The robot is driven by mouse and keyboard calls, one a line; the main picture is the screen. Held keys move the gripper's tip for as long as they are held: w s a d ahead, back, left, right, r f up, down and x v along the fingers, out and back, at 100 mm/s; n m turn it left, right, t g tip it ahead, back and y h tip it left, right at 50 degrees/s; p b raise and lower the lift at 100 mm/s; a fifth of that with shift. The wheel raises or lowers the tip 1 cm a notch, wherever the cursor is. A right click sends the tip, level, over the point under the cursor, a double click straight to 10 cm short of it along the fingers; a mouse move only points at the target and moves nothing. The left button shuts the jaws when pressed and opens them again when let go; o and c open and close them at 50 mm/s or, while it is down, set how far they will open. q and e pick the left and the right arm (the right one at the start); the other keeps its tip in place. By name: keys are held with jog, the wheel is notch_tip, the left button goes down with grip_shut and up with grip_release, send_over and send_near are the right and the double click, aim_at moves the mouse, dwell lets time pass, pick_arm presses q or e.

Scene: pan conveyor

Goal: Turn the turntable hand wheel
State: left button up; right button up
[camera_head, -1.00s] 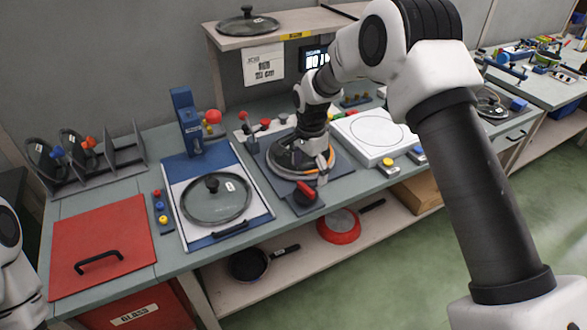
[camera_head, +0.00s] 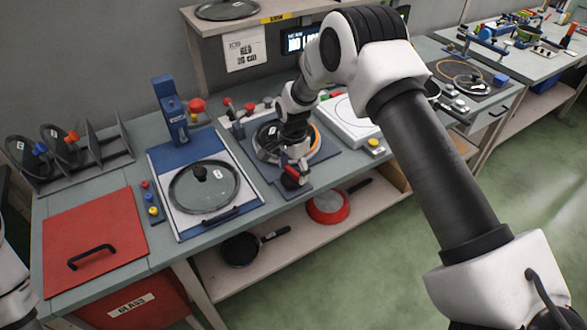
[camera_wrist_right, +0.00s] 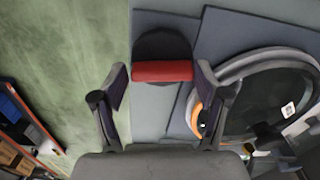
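The turntable hand wheel is a small dark disc with a red grip bar (camera_wrist_right: 162,71), at the front corner of the turntable's grey base. In the head view, the hand wheel (camera_head: 291,181) is partly covered by my right gripper (camera_head: 294,163), which is just over it. In the right wrist view, my right gripper (camera_wrist_right: 160,82) is open and empty, with the red bar ahead between its fingertips; I see no contact. The turntable (camera_wrist_right: 278,88), with a glass lid and an orange edge, lies to the right there. My left gripper is out of view.
A blue-framed station with a glass lid (camera_head: 204,187) stands left of the turntable, and a white square plate (camera_head: 347,121) to its right. A red panel (camera_head: 92,241) lies at the left. Pans rest on the lower shelf (camera_head: 290,232).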

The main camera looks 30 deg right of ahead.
jog(key=shift+f, duration=0.1)
jog(key=c, duration=0.4)
jog(key=shift+n, duration=0.4)
jog(key=n, duration=0.2)
jog(key=shift+f+n, duration=0.1)
jog(key=shift+n, duration=0.3)
jog(key=n, duration=0.9)
jog(key=shift+n, duration=0.4)
jog(key=n, duration=0.4)
jog(key=shift+n, duration=0.3)
